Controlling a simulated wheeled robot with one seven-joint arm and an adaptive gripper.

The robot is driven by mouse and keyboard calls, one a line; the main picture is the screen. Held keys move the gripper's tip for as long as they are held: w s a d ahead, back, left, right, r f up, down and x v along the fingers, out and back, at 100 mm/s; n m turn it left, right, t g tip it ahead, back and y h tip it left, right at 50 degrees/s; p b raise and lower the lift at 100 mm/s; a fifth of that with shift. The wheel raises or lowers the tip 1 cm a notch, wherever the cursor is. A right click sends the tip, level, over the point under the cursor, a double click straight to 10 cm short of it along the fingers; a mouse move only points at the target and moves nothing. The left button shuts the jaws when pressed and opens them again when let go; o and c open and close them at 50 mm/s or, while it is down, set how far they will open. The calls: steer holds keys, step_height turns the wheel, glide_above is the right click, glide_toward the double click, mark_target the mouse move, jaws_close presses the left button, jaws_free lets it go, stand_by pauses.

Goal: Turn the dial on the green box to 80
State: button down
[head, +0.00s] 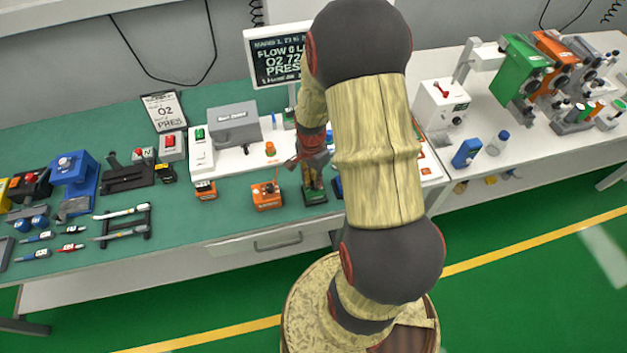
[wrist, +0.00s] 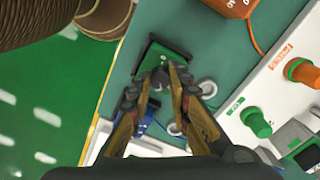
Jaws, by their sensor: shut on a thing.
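The green box (head: 316,197) sits near the front edge of the green-topped bench, below my gripper (head: 313,180). In the wrist view the green box (wrist: 152,49) lies under my gripper (wrist: 162,78), whose two fingers point down onto it. The fingers are shut on the dark dial (wrist: 161,77) on its top. The fingers hide most of the dial, and I cannot read its scale or setting. The monitor (head: 277,62) shows "FLOW 0 L", "O2 72" and "PRES" lines, partly covered by my arm.
An orange box (head: 267,196) stands just left of the green box. A blue thing (head: 337,186) is close on its right. Behind is a white panel (wrist: 285,100) with a green knob (wrist: 256,122) and an orange knob (wrist: 303,72). A card reading "O2 PRES" (head: 164,111) stands at the back.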

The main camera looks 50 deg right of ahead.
mark_target(313, 182)
steer(key=shift+m, duration=1.7)
steer(key=c, duration=1.7)
jaws_free()
steer(key=shift+o, duration=0.3)
step_height(313, 182, up, 12)
steer(key=shift+w, duration=0.15)
steer(key=shift+d, duration=0.1)
